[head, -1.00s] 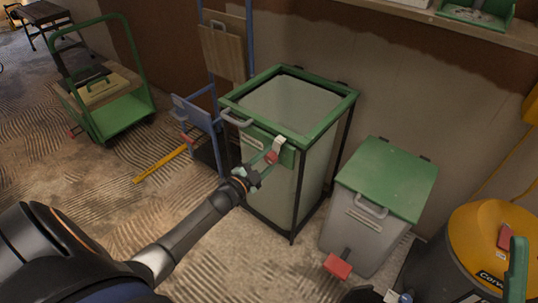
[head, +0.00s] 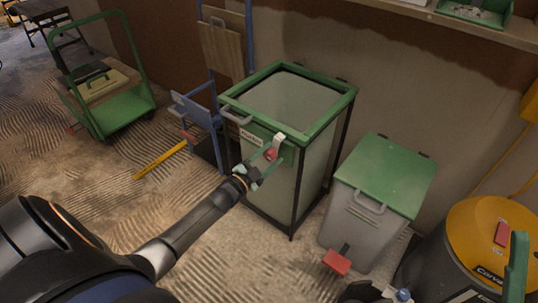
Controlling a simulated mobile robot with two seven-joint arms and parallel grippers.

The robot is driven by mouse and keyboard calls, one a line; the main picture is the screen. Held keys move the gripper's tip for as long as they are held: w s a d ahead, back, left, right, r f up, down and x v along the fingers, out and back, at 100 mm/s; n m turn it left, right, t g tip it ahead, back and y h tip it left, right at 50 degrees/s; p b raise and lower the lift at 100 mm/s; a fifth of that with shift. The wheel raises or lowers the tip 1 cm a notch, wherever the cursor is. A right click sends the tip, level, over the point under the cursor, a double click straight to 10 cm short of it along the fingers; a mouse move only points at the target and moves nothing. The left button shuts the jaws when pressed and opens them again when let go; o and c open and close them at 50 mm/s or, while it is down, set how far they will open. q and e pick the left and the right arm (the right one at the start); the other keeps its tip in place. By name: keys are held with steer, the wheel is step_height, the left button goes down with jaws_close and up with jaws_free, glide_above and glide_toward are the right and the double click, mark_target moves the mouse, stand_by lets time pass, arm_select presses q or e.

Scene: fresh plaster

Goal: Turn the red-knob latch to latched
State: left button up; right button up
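The red-knob latch (head: 271,154) is on the front of the tall green-framed bin (head: 318,137), below a pale bracket at the upper rim. Its red knob hangs low on the pale bracket. My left gripper (head: 268,160) reaches up from the lower left, with its greenish fingers apart on either side of the knob. I cannot tell whether the fingers touch it. The fingers partly cover the latch's lower part. My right gripper does not show clearly.
A grey bin with a green lid (head: 385,178) and a red pedal (head: 337,262) stands to the right. A yellow-topped vacuum (head: 490,235) is at far right. A blue hand truck (head: 197,112) stands left of the tall bin. A green cart (head: 125,110) is further left.

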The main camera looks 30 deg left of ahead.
arm_select(q)
steer(key=shift+o, duration=1.2)
steer(key=shift+a, duration=0.2)
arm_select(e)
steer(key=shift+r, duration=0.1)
arm_select(q)
steer(key=shift+s, duration=0.25)
steer(key=s+p, duration=0.1)
steer(key=s, duration=0.3)
steer(key=shift+s+a+r+p, duration=0.1)
steer(key=shift+s+a+p, duration=0.15)
steer(key=shift+p, duration=0.15)
steer(key=p, duration=0.2)
glide_toward(267, 157)
steer(key=shift+s, duration=0.75)
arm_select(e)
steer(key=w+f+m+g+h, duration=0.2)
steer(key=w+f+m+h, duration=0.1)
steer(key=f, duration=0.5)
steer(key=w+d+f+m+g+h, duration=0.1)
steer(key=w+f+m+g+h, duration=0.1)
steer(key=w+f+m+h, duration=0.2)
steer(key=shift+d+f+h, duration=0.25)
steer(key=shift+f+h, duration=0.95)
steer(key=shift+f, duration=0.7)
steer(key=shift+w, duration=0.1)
